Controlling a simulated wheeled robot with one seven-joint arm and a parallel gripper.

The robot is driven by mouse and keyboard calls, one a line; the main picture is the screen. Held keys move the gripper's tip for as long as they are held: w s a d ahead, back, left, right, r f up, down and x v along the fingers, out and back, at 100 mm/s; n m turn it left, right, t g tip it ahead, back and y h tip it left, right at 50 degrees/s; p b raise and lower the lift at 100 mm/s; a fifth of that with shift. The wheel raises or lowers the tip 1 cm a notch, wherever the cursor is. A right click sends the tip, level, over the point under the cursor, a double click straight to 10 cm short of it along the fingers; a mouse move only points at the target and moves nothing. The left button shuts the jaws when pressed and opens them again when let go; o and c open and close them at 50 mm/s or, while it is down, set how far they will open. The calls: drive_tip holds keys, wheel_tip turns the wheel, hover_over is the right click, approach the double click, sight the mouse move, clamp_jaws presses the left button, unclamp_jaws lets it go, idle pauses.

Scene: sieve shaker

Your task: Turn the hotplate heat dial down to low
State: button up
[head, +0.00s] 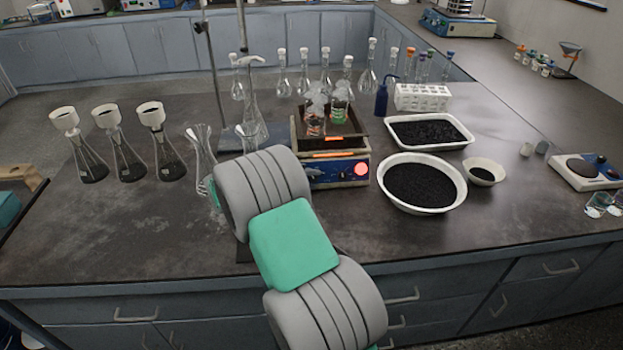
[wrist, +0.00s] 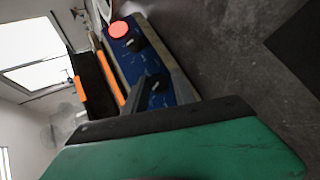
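The hotplate (head: 345,158) stands mid-bench in the head view, with a blue front panel and a glowing red disc (head: 361,169) at its right. In the wrist view the blue panel (wrist: 182,88) fills the middle, with the red disc (wrist: 119,29) at its top. A black dial (wrist: 134,45) with a pale mark sits beside the disc. A second dark dial (wrist: 157,86) lies between my gripper's (wrist: 160,76) grey fingers. The fingers look apart, with blue panel between them; contact with the dial is unclear. My arm hides the gripper in the head view.
Beakers (head: 315,124) stand on the hotplate's top, with a lit orange strip below. White trays of black grains (head: 420,183) sit to the right. A stand (head: 217,80) and flasks (head: 200,155) are close on the left. The bench front (head: 130,240) is clear.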

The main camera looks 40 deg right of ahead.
drive_tip(key=o, duration=0.3)
drive_tip(key=shift+o, duration=0.2)
drive_tip(key=shift+w+r, duration=0.1)
drive_tip(key=v, duration=0.7)
drive_tip(key=shift+a+r, duration=0.15)
drive_tip(key=shift+a, duration=0.2)
